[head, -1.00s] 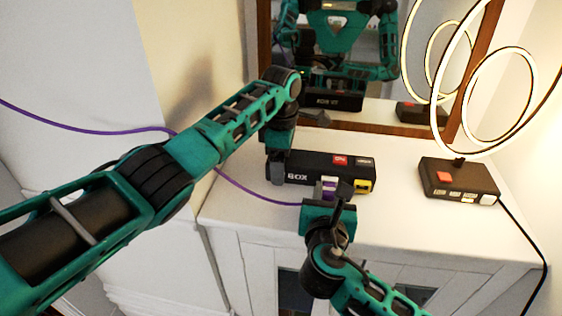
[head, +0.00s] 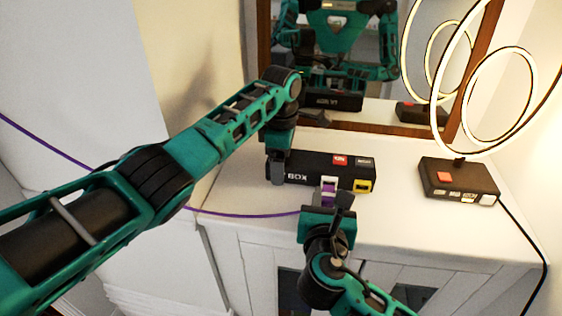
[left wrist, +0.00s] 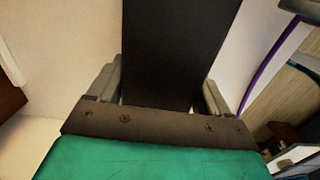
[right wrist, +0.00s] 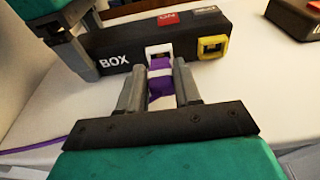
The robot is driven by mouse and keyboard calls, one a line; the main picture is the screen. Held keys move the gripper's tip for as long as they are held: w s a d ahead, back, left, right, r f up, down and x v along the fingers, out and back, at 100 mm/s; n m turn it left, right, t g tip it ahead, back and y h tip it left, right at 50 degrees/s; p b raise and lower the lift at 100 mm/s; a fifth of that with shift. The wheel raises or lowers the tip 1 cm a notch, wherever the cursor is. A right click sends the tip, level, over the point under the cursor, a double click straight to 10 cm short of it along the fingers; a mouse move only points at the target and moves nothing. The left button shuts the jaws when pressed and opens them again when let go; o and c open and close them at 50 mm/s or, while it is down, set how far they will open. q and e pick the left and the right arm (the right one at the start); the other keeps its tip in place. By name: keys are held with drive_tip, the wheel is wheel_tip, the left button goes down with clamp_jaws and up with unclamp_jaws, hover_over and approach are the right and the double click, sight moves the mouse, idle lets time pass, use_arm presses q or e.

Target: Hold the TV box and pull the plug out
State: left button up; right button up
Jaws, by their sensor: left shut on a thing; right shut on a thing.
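The black TV box (head: 330,170) lies on the white cabinet top, its BOX label facing front. My left gripper (head: 277,172) is shut on its left end; in the left wrist view the box (left wrist: 172,50) fills the space between the fingers. My right gripper (right wrist: 160,88) is shut on the purple plug (right wrist: 160,80) in front of the box. The plug also shows in the head view (head: 327,198). I cannot tell whether the plug's tip is still inside. A purple cable (head: 245,215) runs left from the plug.
A yellow-framed socket (right wrist: 212,48) sits right of the white one. A black lamp base (head: 458,180) with glowing rings stands to the right, its black cord over the cabinet edge. A wood-framed mirror (head: 370,125) stands behind. The cabinet top (head: 400,225) is clear at front right.

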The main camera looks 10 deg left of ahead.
drive_tip(key=shift+s, duration=1.5)
use_arm(q)
drive_tip(key=o, duration=1.4)
drive_tip(key=shift+c, duration=0.2)
wheel_tip(320, 180, up, 12)
